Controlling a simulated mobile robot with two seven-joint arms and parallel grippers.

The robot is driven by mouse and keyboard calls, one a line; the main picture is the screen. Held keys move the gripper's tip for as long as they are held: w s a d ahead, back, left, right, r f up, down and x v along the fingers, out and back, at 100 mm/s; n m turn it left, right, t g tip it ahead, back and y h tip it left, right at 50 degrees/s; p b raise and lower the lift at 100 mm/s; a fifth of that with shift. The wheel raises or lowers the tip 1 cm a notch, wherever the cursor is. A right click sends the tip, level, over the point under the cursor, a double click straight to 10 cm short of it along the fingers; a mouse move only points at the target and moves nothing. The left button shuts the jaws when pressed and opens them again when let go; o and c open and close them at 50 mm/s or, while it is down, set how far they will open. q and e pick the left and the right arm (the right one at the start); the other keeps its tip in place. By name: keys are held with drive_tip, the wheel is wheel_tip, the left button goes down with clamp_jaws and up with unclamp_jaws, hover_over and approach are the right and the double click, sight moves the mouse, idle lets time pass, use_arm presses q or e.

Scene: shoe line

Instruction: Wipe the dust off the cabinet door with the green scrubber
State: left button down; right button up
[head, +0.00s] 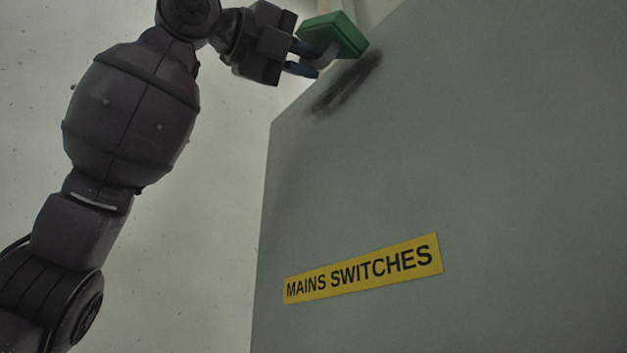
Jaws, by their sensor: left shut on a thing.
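The grey cabinet door (480,160) fills the right and middle of the head view. A dark dust smear (345,85) runs diagonally near its upper left edge. My left gripper (308,58) is shut on the green scrubber (336,34) at the top of the picture. The scrubber is tilted and lies at the upper end of the smear, by the door's top edge. I cannot tell whether it touches the door. My right gripper is not in view.
A yellow label (363,268) reading "MAINS SWITCHES" is on the lower part of the door. A pale, speckled wall (215,200) shows left of the door. The door's face around the label is clear.

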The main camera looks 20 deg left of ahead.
use_arm(q)
drive_tip(key=shift+w+a, duration=0.45)
drive_tip(key=shift+a, duration=0.4)
drive_tip(key=shift+w+a, duration=0.4)
drive_tip(key=shift+a, duration=0.4)
drive_tip(key=shift+a, duration=0.1)
drive_tip(key=w+a, duration=0.3)
drive_tip(key=a, duration=0.3)
drive_tip(key=shift+a, duration=0.1)
drive_tip(key=shift+s+d+r+v, duration=0.1)
drive_tip(key=shift+r+v, duration=0.05)
drive_tip(key=shift+v, duration=0.8)
drive_tip(key=shift+s+d+r+v, duration=0.1)
drive_tip(key=shift+v, duration=0.9)
drive_tip(key=shift+s+d+r+v, duration=0.1)
drive_tip(key=shift+r+v, duration=0.05)
drive_tip(key=shift+v, duration=0.8)
drive_tip(key=v, duration=0.3)
drive_tip(key=shift+d+r, duration=0.15)
drive_tip(key=shift+r, duration=0.05)
